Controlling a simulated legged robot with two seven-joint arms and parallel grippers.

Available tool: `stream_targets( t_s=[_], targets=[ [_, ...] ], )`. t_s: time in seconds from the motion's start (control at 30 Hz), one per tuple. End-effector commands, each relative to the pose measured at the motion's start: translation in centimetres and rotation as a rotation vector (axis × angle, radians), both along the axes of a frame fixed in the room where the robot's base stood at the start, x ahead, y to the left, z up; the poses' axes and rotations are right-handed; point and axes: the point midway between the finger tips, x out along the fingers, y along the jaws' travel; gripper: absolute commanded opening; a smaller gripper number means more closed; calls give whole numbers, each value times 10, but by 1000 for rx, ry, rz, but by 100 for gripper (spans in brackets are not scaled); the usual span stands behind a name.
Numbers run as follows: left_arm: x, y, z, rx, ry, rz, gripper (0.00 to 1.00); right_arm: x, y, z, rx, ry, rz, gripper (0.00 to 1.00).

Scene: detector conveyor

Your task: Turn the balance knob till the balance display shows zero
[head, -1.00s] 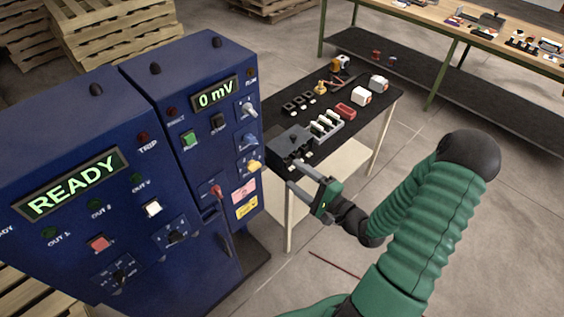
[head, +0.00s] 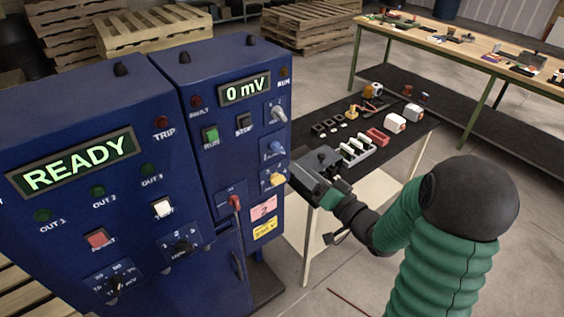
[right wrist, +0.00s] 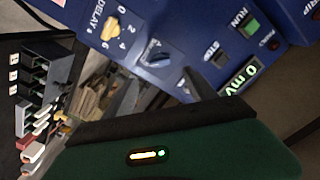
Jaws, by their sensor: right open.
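The display (head: 245,90) on the right part of the blue cabinet reads "0 mV"; it also shows partly in the right wrist view (right wrist: 240,78). Below it on the right edge are a grey knob (head: 278,113), a blue knob (head: 272,150) and a yellow knob (head: 276,179). Their labels are too small to read in the head view, so I cannot tell which is the balance knob. My right gripper (head: 306,178) is open beside the panel's right edge, near the yellow knob. In the right wrist view, the blue knob (right wrist: 156,52) shows ahead of the fingers, apart from them.
The cabinet's left part has a READY display (head: 75,162) and several buttons. A red-handled lever (head: 235,203) sticks out below the knobs. A black-topped table (head: 400,140) with small parts stands close behind my right gripper. A long workbench (head: 450,45) is further back.

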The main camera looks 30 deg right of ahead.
Motion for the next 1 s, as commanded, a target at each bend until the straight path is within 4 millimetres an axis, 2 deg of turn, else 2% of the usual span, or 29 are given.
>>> stream_targets(
  t_s=[0.2,0.4,0.53,0.77,1.0],
  targets=[
    [0,0,7,0,0,0,36,58,4,2,3,0,1,65],
    [0,0,10,0,0,0,36,94,6,2,2,0,0,65],
    [0,0,10,0,0,0,36,103,7,2,2,1,-1,65],
    [0,0,10,0,0,0,36,104,8,2,1,0,-1,65],
    [0,0,10,0,0,0,36,104,7,1,2,0,-1,35]
  ],
)
